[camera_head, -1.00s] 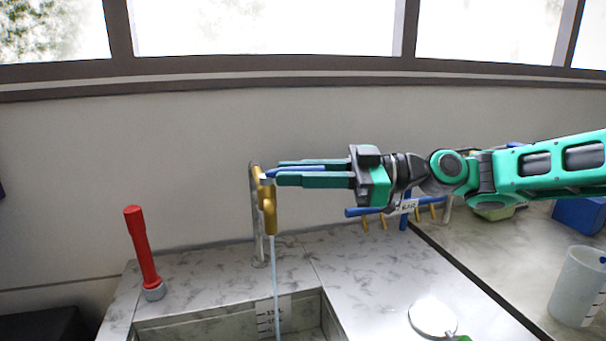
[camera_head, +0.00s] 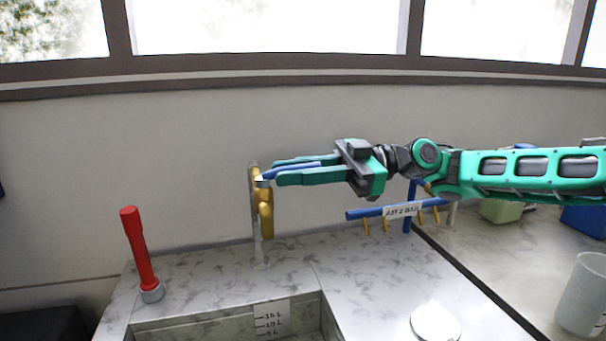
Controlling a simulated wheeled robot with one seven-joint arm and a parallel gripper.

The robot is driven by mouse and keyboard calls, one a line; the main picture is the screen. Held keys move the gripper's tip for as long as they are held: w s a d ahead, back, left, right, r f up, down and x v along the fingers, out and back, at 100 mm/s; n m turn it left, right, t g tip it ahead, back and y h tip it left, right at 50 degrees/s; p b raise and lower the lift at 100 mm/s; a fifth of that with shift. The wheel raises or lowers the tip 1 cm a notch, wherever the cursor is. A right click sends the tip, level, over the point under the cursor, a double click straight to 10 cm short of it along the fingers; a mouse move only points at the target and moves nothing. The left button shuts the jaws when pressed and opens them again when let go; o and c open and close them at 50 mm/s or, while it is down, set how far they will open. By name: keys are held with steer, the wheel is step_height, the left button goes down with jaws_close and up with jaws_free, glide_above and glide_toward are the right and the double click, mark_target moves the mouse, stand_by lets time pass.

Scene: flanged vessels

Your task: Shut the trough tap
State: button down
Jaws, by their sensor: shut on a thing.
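The trough tap (camera_head: 265,215) is a brass body on a grey upright pipe behind the trough. Its blue lever (camera_head: 293,172) points right from the top of the tap and lies between the two fingers of my gripper (camera_head: 274,172). My gripper is shut on the lever, coming in from the right. No water stream shows below the spout. The trough (camera_head: 160,330) lies below, with a litre scale (camera_head: 268,318) on its inner back wall; its bottom is cut off by the frame.
A red-handled tool (camera_head: 140,247) stands on the left of the marble top. A blue air rack (camera_head: 385,211) with brass outlets stands behind, below my arm. A white round disc (camera_head: 435,322) and a translucent beaker (camera_head: 582,295) are at the right.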

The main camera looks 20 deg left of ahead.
steer(key=shift+w+r, duration=0.1)
steer(key=shift+w, duration=0.2)
steer(key=c, duration=1.6)
jaws_free()
steer(key=shift+c, duration=0.2)
steer(key=shift+s, duration=0.1)
steer(key=shift+d, duration=0.1)
steer(key=v, duration=1)
steer(key=shift+w+d, duration=0.25)
steer(key=shift+w, duration=0.1)
